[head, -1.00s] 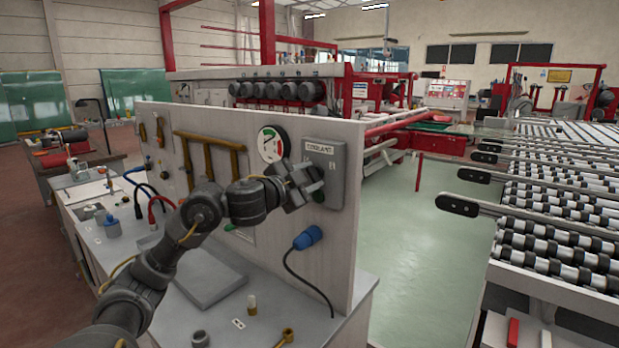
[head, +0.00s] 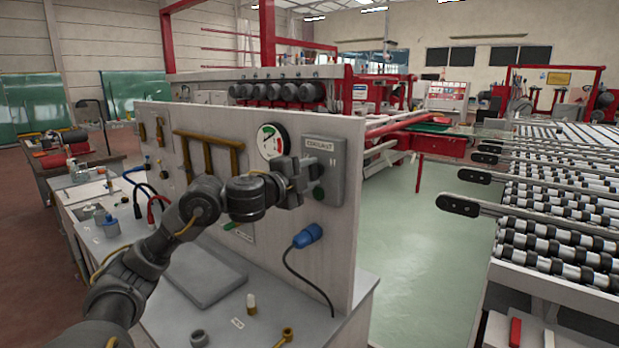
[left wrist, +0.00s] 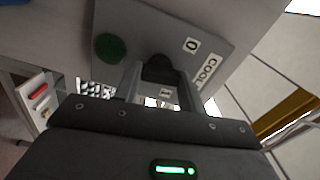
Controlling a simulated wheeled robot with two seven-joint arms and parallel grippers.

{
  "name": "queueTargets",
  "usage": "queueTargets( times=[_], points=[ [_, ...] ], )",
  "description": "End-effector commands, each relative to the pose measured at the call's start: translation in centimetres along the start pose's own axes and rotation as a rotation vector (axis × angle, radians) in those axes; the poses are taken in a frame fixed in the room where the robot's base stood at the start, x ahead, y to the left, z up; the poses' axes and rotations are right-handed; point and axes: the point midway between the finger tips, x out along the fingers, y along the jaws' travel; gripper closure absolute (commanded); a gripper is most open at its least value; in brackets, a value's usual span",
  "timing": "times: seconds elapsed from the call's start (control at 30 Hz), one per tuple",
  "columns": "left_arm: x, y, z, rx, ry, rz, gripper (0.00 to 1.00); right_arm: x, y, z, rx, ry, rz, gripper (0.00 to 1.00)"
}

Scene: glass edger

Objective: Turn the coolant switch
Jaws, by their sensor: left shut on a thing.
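The coolant box (head: 336,182) is a grey panel with a white label at its top, on the right end of the upright board. In the left wrist view the box (left wrist: 215,35) shows a dark switch knob (left wrist: 158,68), a "0" mark, a second mark partly covered by the knob and fingers, and a green round button (left wrist: 110,47). My left gripper (head: 307,172) is at the box's left side in the head view. In the left wrist view its fingers (left wrist: 160,85) are shut on the knob, one on each side. In the head view the gripper hides the knob.
A round gauge (head: 271,141) and brass pipes (head: 208,150) are on the board (head: 240,122) left of the box. A blue plug (head: 307,236) with a cable sits below it. Small parts lie on the bench (head: 262,306). Open floor (head: 420,240) lies to the right.

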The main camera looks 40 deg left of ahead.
Motion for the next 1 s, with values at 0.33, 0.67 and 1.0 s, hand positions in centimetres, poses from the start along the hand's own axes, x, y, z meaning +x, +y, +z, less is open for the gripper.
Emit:
queueTargets(
  times=[0.33, 0.67, 1.0],
  points=[
    [0.0, 0.1, 0.1, 0.330, -0.001, -0.001, 0.83, 1.4, -0.1, 0.1, 0.000, 0.001, -0.001, 0.67],
    [0.0, 0.2, 0.1, 0.614, 0.000, 0.000, 0.83, 2.4, -0.2, 0.1, 0.000, 0.001, -0.001, 0.67],
    [0.0, 0.2, 0.0, 0.800, 0.001, 0.001, 0.83, 3.0, -0.1, 0.2, -0.001, 0.001, 0.000, 0.67]
  ],
)
